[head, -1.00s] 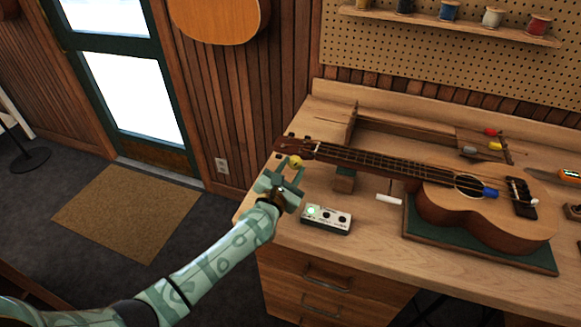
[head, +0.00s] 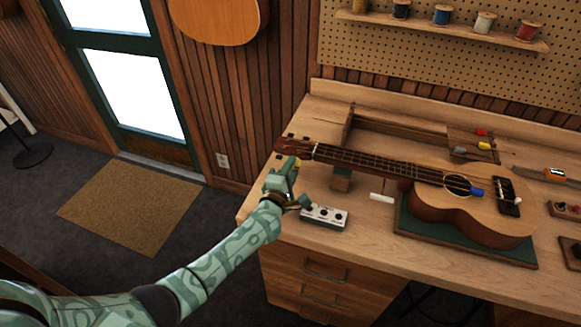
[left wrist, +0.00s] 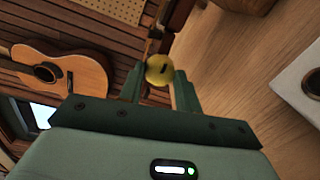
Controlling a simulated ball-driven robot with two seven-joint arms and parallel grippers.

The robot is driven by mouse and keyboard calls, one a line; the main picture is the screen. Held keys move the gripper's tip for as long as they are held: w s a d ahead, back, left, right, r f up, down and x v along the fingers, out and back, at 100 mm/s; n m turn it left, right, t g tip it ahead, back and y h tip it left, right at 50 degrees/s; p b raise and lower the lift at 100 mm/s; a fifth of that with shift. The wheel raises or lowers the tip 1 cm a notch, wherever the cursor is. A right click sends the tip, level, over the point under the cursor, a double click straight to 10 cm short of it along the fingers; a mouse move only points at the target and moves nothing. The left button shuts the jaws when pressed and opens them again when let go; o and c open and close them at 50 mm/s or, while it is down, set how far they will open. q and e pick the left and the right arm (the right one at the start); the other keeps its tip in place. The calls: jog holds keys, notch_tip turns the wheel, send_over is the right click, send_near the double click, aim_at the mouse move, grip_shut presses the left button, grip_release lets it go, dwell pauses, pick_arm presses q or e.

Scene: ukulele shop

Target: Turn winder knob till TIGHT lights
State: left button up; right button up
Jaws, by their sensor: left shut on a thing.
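My left gripper (head: 291,168) is at the ukulele's headstock, over the bench's left end. In the left wrist view its two fingers are closed on the round yellow winder knob (left wrist: 160,70), which has a dark slot. In the head view the fingers hide most of the knob. The ukulele (head: 478,208) lies face up, its neck pointing left to the headstock. A small pale box (head: 324,217) with several round spots stands right of my gripper; its left end is partly covered. I cannot read its labels or tell which spot is lit. My right gripper is not in view.
The ukulele body rests on a green mat (head: 412,239), and a block (head: 341,181) is under the neck. A white stick (head: 382,197) lies near the box. A wooden rack (head: 400,132) stands behind the neck. The bench front has bare wood.

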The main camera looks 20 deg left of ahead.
pick_arm(q)
jog(key=m+p, duration=0.1)
jog(key=m, duration=0.4)
jog(key=shift+d+p, duration=0.1)
jog(key=shift+p, duration=0.25)
jog(key=shift+f+m+y+p, duration=0.1)
jog(key=shift+m+y+p, duration=0.25)
jog(key=shift+m, duration=1.85)
jog(key=o, duration=0.7)
jog(key=s+p, duration=0.1)
jog(key=s, duration=0.4)
jog(key=s+p, duration=0.1)
jog(key=s, duration=0.1)
jog(key=shift+s+r+p, duration=0.2)
jog(key=shift+r+p, duration=0.05)
jog(key=shift+p, duration=0.1)
jog(key=s+p, duration=0.1)
jog(key=s, duration=0.8)
jog(key=shift+r, duration=0.1)
